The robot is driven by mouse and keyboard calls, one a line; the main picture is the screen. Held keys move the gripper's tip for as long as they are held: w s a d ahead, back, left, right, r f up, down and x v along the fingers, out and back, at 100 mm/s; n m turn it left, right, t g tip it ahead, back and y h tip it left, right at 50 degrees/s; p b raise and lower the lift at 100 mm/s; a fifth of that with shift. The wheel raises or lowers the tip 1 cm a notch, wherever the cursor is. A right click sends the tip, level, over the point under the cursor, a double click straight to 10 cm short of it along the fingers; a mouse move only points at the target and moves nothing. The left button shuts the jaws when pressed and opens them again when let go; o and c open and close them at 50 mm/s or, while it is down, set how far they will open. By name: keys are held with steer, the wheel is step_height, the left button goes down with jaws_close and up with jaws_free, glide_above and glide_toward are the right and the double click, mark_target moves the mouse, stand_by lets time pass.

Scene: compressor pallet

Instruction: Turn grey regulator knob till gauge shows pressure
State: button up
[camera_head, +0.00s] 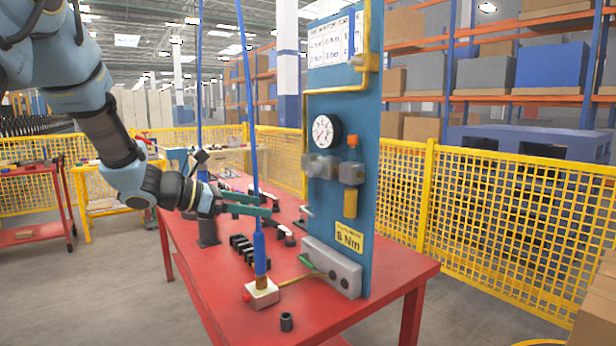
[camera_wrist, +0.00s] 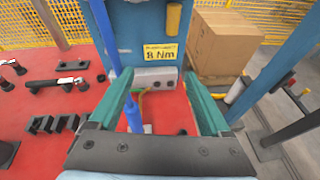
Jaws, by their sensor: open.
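A white round gauge (camera_head: 327,131) is mounted on the upright blue panel (camera_head: 340,105); its needle is too small to read. Below it is a row of grey fittings, with a pale grey block (camera_head: 316,165) at the left, seemingly the regulator knob, and a grey block (camera_head: 351,173) at the right. My gripper (camera_head: 275,204) is open, with green fingers pointing at the panel, lower than the gauge and fittings and apart from them. In the wrist view my gripper (camera_wrist: 159,80) frames the panel's base; the gauge and grey fittings are out of that view.
A blue hose (camera_head: 245,100) hangs close to my fingers, ending in a blue tool (camera_head: 260,250) over a white block (camera_head: 262,293). Black clips and small parts lie on the red table (camera_head: 215,285). An orange-topped yellow fitting (camera_head: 350,203) is on the panel. Yellow mesh fence (camera_head: 490,210) stands behind.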

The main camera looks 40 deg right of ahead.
mark_target(309, 171)
steer(key=d+r+n+h+p, duration=0.1)
steer(key=d, duration=0.4)
steer(key=w+d+r+n+h+p, duration=0.1)
steer(key=d+r, duration=0.1)
steer(key=d, duration=0.4)
steer(key=w+d+r+n+h+p, duration=0.1)
steer(key=d+r, duration=0.1)
steer(key=d, duration=0.3)
steer(key=shift+d+r+t+h, duration=0.2)
steer(key=shift+d+t+h, duration=0.1)
steer(key=shift+d+h, duration=0.1)
steer(key=shift+f, duration=0.1)
jaws_close()
